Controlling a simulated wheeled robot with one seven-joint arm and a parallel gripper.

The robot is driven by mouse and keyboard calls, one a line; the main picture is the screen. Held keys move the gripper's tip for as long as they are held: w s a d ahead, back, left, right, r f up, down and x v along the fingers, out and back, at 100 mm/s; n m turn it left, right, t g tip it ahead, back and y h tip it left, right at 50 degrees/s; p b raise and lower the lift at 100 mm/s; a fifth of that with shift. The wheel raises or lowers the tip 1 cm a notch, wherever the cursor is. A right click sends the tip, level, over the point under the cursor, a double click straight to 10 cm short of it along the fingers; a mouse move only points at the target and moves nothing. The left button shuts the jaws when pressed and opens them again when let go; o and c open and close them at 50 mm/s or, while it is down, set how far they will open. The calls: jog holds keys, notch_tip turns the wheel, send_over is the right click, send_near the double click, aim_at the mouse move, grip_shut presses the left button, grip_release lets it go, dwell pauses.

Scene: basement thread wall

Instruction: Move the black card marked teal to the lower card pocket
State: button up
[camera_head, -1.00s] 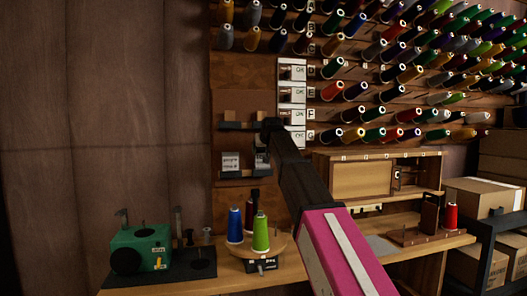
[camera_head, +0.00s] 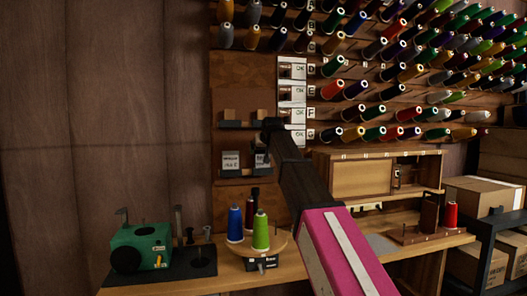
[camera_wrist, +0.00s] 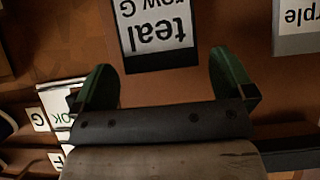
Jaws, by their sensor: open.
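The black card (camera_wrist: 160,62) has a white label reading "teal" and "row G", upside down in the wrist view. My gripper (camera_wrist: 161,72) is open, with its two green fingers to the left and right of the card's near end. Gaps show between the fingers and the card. In the head view the teal card (camera_head: 262,160) stands on the lower ledge (camera_head: 240,173), partly hidden by my gripper (camera_head: 264,146). The upper ledge (camera_head: 232,124) is above it and carries two brown pieces. I cannot tell how deep the card sits.
Another labelled card, ending in "rple" (camera_wrist: 295,18), stands beside the teal one; it also shows in the head view (camera_head: 231,161). White OK switch plates (camera_head: 292,90) run up the wall to the right. Thread cones (camera_head: 261,232) and a green machine (camera_head: 140,248) are on the bench below.

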jog(key=v, duration=1)
jog(key=shift+s+r, duration=0.2)
jog(key=shift+s, duration=0.05)
jog(key=shift+d, duration=0.1)
